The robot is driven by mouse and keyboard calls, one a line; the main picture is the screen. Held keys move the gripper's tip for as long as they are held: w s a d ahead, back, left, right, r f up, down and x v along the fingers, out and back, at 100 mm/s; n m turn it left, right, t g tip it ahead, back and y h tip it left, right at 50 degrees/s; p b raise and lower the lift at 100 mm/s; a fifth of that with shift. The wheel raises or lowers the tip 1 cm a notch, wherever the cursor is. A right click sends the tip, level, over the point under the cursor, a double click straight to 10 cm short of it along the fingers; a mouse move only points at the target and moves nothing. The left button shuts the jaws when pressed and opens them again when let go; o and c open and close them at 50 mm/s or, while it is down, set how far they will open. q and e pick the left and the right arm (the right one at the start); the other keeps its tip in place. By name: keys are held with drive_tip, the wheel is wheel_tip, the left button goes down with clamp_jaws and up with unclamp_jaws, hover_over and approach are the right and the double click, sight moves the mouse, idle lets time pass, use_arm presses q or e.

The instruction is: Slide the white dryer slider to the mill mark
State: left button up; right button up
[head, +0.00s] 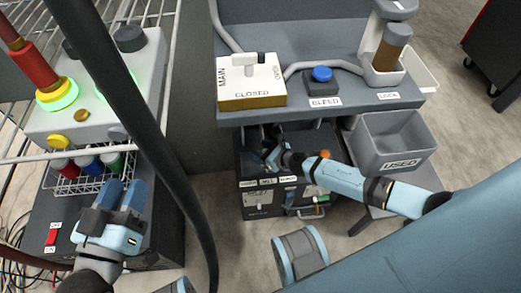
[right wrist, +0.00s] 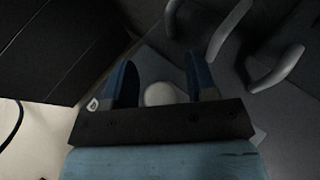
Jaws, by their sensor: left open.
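My right gripper (head: 268,152) reaches into the dark unit (head: 242,160) under the grey bench, above a row of small white labels (head: 268,181) too small to read. In the right wrist view its two blue fingers (right wrist: 161,82) stand apart. A pale rounded knob (right wrist: 158,94) shows between them with gaps on both sides; it may be the white dryer slider, but I cannot be sure. The mill mark cannot be made out.
The bench (head: 300,115) carries a white MAIN valve block (head: 250,88) and a blue BLEED button (head: 322,74). A wire basket of coloured cans (head: 90,168) is at left. A black hose (head: 140,110) crosses in front.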

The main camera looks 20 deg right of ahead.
drive_tip(key=p+v, duration=0.1)
drive_tip(key=v, duration=0.5)
drive_tip(key=shift+s+d+r+p, duration=0.1)
drive_tip(key=shift+p, duration=0.25)
use_arm(q)
wheel_tip(320, 180, up, 3)
drive_tip(key=shift+s+a+t+p, duration=0.1)
drive_tip(key=shift+t+p, duration=0.2)
drive_tip(key=shift+t, duration=0.4)
use_arm(e)
drive_tip(key=v, duration=0.7)
drive_tip(key=shift+s, duration=0.25)
use_arm(q)
drive_tip(key=shift+r, duration=0.25)
use_arm(e)
drive_tip(key=shift+d, duration=0.15)
use_arm(q)
drive_tip(key=shift+f, duration=0.1)
use_arm(e)
drive_tip(key=shift+s, duration=0.1)
